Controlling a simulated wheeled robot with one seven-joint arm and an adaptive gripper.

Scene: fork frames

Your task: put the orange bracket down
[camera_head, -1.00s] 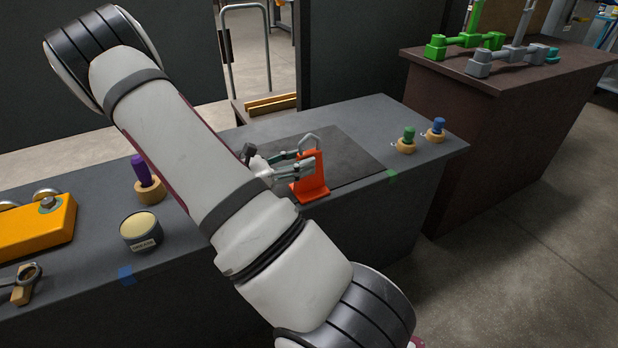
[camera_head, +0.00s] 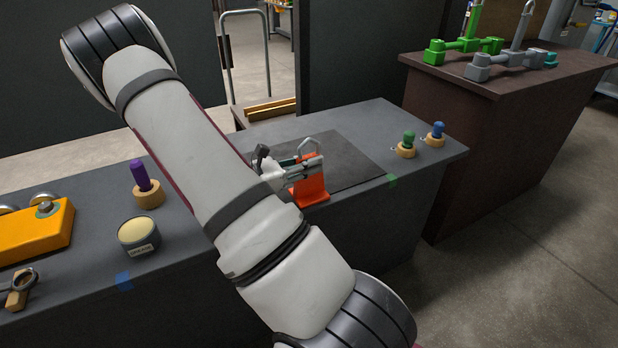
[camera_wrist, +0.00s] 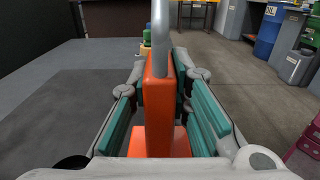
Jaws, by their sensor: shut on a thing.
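The orange bracket (camera_head: 312,193) is upright at the front part of the dark mat (camera_head: 352,165) on the grey bench, with its grey metal loop on top. My gripper (camera_head: 305,168) is shut on the bracket's upright plate, with a finger on each side. In the wrist view the orange plate (camera_wrist: 158,110) stands between the teal pads of my gripper (camera_wrist: 165,95), and the grey loop rises out of the top of the picture. The bracket's foot looks to be at the surface; whether it bears fully on it I cannot tell.
Green (camera_head: 408,140) and blue (camera_head: 437,128) pegs on round wooden bases stand right of the mat. A purple peg (camera_head: 141,177), a labelled tin (camera_head: 139,236) and an orange-yellow block (camera_head: 38,230) are at left. The mat behind the bracket is clear.

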